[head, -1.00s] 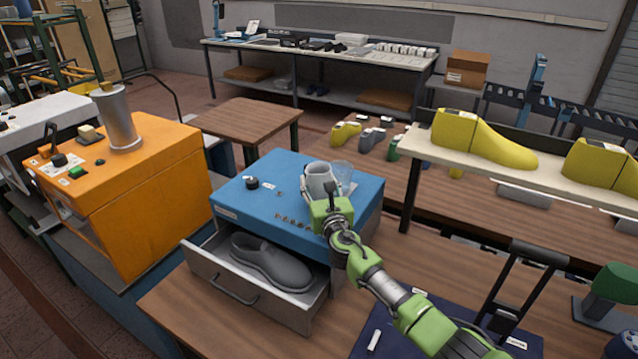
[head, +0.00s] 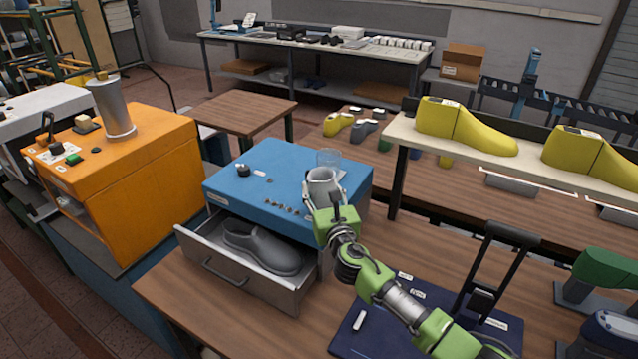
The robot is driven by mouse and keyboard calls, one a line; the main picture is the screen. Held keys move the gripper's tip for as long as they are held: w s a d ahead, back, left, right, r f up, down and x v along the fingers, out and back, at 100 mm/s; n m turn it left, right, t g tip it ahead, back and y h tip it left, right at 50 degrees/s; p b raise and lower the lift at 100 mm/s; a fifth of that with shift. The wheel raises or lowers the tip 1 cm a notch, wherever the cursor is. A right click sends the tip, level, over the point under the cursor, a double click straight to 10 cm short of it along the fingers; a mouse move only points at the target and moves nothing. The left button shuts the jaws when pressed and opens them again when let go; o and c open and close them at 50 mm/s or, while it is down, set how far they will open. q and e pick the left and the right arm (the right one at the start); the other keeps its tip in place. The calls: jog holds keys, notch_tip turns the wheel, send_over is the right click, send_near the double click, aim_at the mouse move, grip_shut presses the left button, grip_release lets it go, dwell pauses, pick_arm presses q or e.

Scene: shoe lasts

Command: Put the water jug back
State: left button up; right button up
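The water jug (head: 323,184) is a small grey-white vessel with an open top. It is upright over the front right part of the blue cabinet top (head: 262,183). My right gripper (head: 324,198), green with grey fingers, comes from the lower right and has a finger on each side of the jug, closed around it. Whether the jug's base touches the cabinet top is hidden by the gripper. My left gripper is not in view.
The cabinet's drawer (head: 230,283) is pulled open with a grey shoe (head: 262,250) inside. A black knob (head: 243,170) and a row of small pieces are on the cabinet top. An orange machine (head: 150,190) stands left. A dark mat (head: 345,340) lies under my arm.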

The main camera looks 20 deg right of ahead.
jog(key=s+a+r, duration=0.1)
jog(key=s+a, duration=0.1)
jog(key=s, duration=1.6)
jog(key=s+a+r+n+y, duration=0.1)
jog(key=s+a, duration=0.2)
jog(key=s, duration=1.6)
jog(key=shift+r+y, duration=0.15)
jog(key=shift+y, duration=0.15)
jog(key=shift+s, duration=0.1)
